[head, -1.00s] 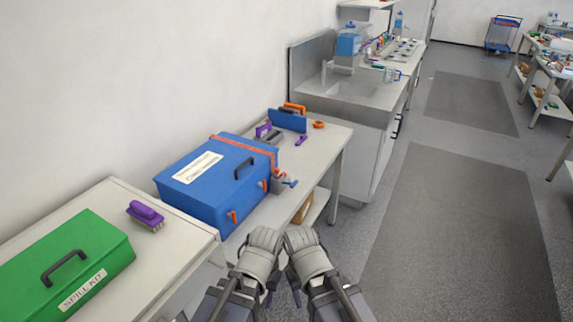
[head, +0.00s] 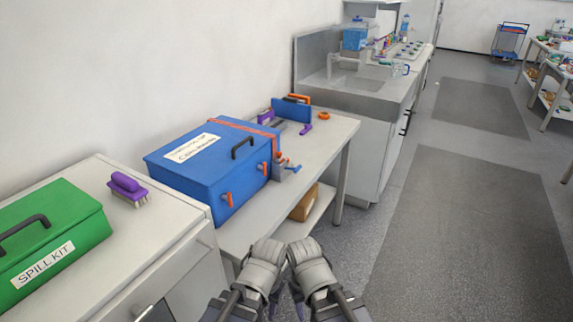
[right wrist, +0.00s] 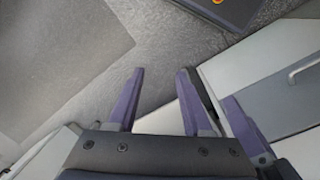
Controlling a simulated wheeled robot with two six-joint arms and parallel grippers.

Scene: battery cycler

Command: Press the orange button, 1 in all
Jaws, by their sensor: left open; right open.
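No orange button can be made out in these frames. In the head view my left gripper (head: 272,308) and right gripper (head: 298,310) hang close together at the bottom middle, mostly hidden by my own arm links. In the right wrist view the right gripper's purple fingers (right wrist: 160,76) are apart, with nothing between them. Another purple finger, seemingly of my left gripper (right wrist: 248,130), shows to the right of them. Both grippers are open and empty, in front of the benches.
A blue box (head: 200,185) with orange latches sits on the middle bench (head: 330,130). A green spill kit (head: 50,240) and purple brush (head: 127,186) lie on the left bench. A sink counter (head: 350,95) stands beyond. Floor at right is clear, with grey mats (head: 470,230).

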